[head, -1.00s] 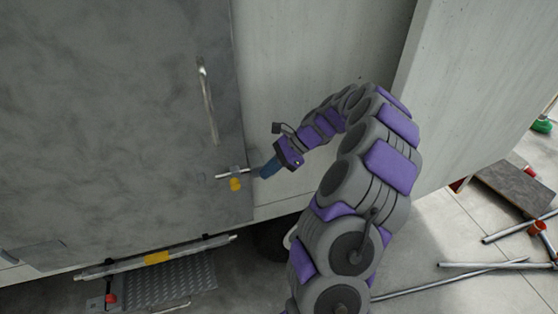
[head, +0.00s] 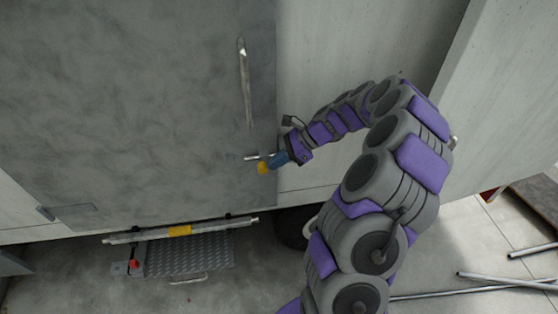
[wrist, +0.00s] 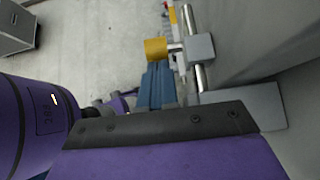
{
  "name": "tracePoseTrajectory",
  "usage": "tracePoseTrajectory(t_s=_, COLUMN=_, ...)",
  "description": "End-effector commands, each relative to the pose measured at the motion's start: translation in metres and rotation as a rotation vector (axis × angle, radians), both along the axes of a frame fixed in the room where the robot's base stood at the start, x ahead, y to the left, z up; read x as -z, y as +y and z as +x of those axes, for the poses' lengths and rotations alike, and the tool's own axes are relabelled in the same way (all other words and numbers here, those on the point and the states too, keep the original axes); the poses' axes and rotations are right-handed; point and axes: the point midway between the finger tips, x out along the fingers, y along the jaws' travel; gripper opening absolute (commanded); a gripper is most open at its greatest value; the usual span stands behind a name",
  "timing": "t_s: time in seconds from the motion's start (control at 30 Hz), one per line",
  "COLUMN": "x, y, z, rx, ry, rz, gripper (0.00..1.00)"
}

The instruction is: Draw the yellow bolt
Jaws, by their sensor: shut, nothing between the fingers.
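The bolt is a silver rod with a yellow knob (head: 263,168), low on the right edge of the grey door (head: 130,110). In the wrist view the yellow knob (wrist: 155,49) sits beside a grey block through which the silver rod (wrist: 187,18) passes. My gripper (head: 275,160) has blue fingers and is at the right end of the bolt. In the wrist view my gripper (wrist: 157,68) is shut and empty, its tips just below the yellow knob. I cannot tell whether they touch it.
A long silver handle (head: 244,82) stands upright on the door above the bolt. A metal step (head: 190,257) with a yellow-marked bar lies below the door. Metal pipes (head: 510,281) lie on the floor at right. A grey box (wrist: 17,28) stands on the floor in the wrist view.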

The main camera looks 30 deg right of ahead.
Motion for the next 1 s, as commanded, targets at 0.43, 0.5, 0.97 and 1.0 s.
tracePoseTrajectory(t_s=0.43, x=-0.002, y=0.056, z=0.015, rx=-0.002, ry=0.002, rz=0.001, gripper=0.0)
tracePoseTrajectory(t_s=0.5, x=-0.001, y=0.056, z=0.015, rx=-0.002, ry=0.001, rz=0.001, gripper=0.0)
tracePoseTrajectory(t_s=0.97, x=0.003, y=0.041, z=0.013, rx=-0.003, ry=0.002, rz=0.002, gripper=0.0)
tracePoseTrajectory(t_s=1.0, x=0.005, y=0.036, z=0.013, rx=-0.003, ry=0.002, rz=0.003, gripper=0.0)
